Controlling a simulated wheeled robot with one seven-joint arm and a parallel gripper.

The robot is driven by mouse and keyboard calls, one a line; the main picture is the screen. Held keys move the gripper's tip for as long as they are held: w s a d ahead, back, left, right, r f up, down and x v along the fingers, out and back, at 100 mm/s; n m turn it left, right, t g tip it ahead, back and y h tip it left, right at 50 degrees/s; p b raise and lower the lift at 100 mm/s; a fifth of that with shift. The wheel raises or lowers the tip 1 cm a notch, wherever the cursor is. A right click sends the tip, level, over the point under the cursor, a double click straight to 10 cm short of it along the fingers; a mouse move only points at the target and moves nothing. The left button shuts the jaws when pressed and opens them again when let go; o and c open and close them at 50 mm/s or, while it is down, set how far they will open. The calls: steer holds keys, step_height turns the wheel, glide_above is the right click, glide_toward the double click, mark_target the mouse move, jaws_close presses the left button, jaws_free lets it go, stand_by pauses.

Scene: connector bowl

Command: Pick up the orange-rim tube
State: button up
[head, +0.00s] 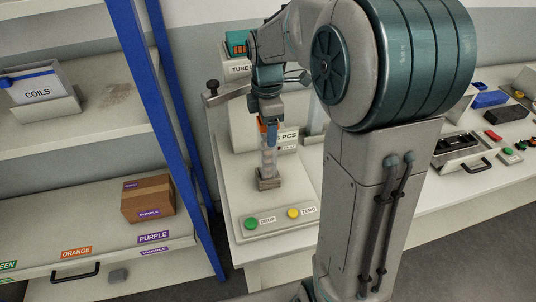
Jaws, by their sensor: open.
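A clear upright tube (268,160) stands on a small grey block (269,182) on the white bench. A bit of orange shows near its top, partly hidden. My gripper (267,122) points down at the top of the tube, with its jaws open. The fingers are small here, and I cannot tell whether they touch the tube or are around it.
A panel with a green button (251,223) and a yellow button (293,213) lies in front. A labelled box (243,125) stands behind the tube. A blue-post shelf with a cardboard box (148,198) is at the left. Trays and parts, including a blue bin (490,99), lie at the right.

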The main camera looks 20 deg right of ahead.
steer(key=c, duration=1.2)
jaws_close()
steer(key=shift+r, duration=0.1)
